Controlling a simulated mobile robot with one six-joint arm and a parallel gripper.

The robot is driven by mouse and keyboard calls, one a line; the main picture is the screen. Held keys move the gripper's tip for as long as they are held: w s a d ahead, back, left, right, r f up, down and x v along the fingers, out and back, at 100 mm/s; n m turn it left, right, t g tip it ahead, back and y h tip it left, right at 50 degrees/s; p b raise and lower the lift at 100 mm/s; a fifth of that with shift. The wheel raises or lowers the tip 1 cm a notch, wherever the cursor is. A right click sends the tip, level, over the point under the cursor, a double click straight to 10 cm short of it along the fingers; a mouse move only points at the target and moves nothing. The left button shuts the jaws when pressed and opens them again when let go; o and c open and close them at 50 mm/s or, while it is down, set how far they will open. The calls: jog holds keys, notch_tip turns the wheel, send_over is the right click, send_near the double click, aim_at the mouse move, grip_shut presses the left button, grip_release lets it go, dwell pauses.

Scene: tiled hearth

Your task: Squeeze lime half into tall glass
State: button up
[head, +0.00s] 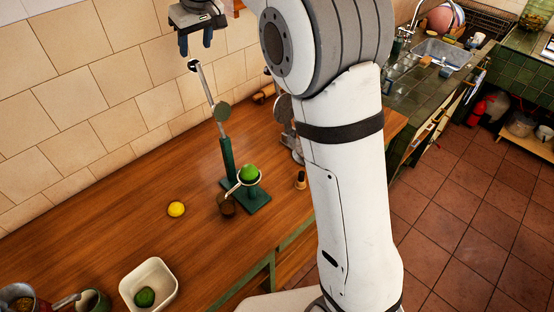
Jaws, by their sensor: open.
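A green lime half (249,172) sits in the pale ring-shaped holder of a green press (228,160) on the wooden counter. The press's metal lever (206,84) is raised, with a black knob at its top end and a round disc lower down. A small brown vessel (227,206) stands beside the press at its front left; I cannot tell if it is a glass. No clear tall glass can be made out. My gripper (196,43) is open and empty at the top, just above the lever's knob in the picture. Contact with the knob cannot be told.
A yellow lemon (176,209) lies left of the press. A white bowl (168,271) at the front left holds a green fruit (145,298). Pots (22,298) stand in the left corner. A tiled wall (110,90) runs behind. My arm hides the counter's right part.

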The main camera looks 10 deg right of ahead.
aim_at(195, 61)
jog(key=shift+x, duration=3.05)
jog(key=c, duration=0.7)
jog(key=shift+s+d+b, duration=5.1)
jog(key=shift+s+b, duration=0.35)
jog(key=shift+s, duration=2.1)
jog(key=shift+s+d+f+b, duration=1.1)
jog(key=shift+s+f+b, duration=0.5)
jog(key=shift+f+b, duration=0.55)
jog(key=shift+s+d+f+b, duration=1.1)
jog(key=shift+s+f+b, duration=0.45)
jog(key=shift+f+b, duration=0.65)
jog(key=shift+s+d+f+b, duration=1.05)
jog(key=shift+s+f+b, duration=0.55)
jog(key=shift+f+b, duration=0.55)
jog(key=o, duration=0.6)
jog(key=shift+r, duration=0.2)
jog(key=p+v, duration=0.3)
jog(key=v, duration=0.3)
jog(key=shift+p, duration=0.35)
